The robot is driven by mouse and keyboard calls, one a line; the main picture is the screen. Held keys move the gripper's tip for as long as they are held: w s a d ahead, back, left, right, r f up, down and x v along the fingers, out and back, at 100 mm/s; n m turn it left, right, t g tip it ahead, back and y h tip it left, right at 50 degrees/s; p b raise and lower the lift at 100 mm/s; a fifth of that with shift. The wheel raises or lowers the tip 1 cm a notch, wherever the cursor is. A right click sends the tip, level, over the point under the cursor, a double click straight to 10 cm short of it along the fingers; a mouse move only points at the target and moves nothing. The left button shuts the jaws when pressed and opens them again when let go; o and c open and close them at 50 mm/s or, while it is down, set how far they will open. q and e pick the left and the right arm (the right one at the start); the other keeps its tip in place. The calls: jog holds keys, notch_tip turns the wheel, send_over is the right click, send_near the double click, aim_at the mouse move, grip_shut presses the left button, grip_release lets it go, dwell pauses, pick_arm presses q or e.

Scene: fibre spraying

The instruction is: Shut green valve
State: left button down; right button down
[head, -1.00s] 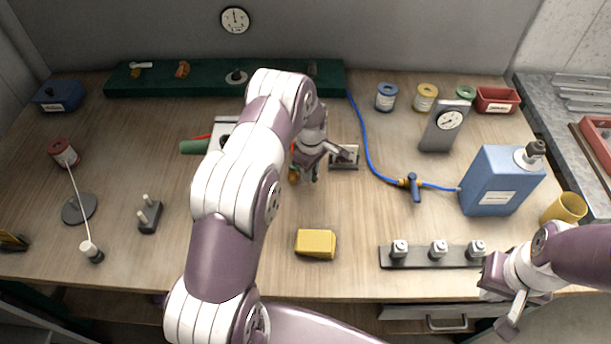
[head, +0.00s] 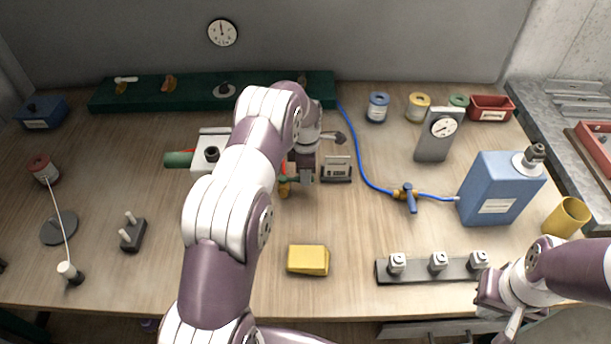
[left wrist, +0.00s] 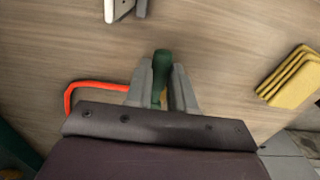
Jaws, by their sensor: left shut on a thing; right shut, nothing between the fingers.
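The green valve handle (left wrist: 161,72) stands between the two fingers of my left gripper (left wrist: 160,85) in the left wrist view. The gripper is shut on it. In the head view, my left gripper (head: 301,172) is at the middle of the table, and the green handle (head: 292,179) and brass valve body (head: 284,189) show beside it, partly hidden by my arm. I cannot tell how far the handle is turned. My right gripper (head: 511,322) is shut and empty at the table's front right edge.
A white device (head: 211,145) with a green cylinder is left of my arm. A small metering box (head: 337,170) stands close right of the gripper. A yellow block (head: 308,260) lies in front. A blue hose (head: 366,168) with a blue-handled valve (head: 409,198) runs to a blue tank (head: 498,190).

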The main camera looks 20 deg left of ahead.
pick_arm(q)
jog(key=shift+w+r, duration=0.15)
jog(key=c, duration=1)
grip_release()
jog(key=shift+o, duration=0.2)
notch_tip(320, 180, up, 4)
jog(key=shift+f+b, duration=0.1)
jog(key=shift+b, duration=0.65)
notch_tip(320, 180, up, 3)
jog(key=shift+r+p, duration=0.1)
jog(key=shift+p, duration=0.35)
notch_tip(320, 180, up, 6)
jog(key=p, duration=0.4)
jog(key=shift+f, duration=0.2)
